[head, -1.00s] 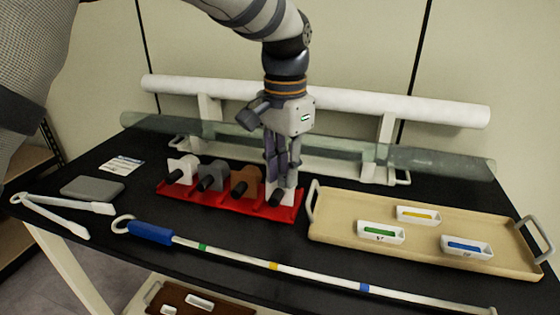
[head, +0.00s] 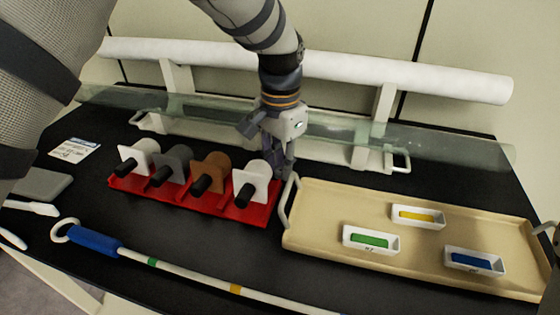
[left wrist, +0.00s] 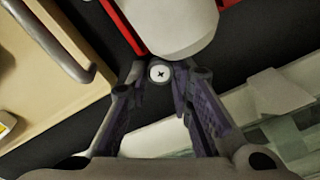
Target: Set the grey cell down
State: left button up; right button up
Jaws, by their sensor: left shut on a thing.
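My left gripper (head: 283,165) points down just behind the right end of the red rack (head: 190,200), beside the rack's rightmost white block (head: 251,183). In the left wrist view its fingers (left wrist: 160,82) are closed in on a small pale grey round piece (left wrist: 159,73) with a dark cross on its end. I take this to be the grey cell; in the head view it is hidden by the fingers and block. The white block also shows close by in the left wrist view (left wrist: 176,24).
The rack also holds white, grey and brown blocks with dark knobs. A tan tray (head: 325,215) to the right holds green, yellow and blue cells in white holders. A clear tube (head: 440,140) and a white roll (head: 420,75) lie behind. Black table shows between rack and tube.

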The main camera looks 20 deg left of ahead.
pick_arm(q)
jog(key=shift+r, duration=0.1)
jog(key=o, duration=0.8)
jog(key=shift+o, duration=0.2)
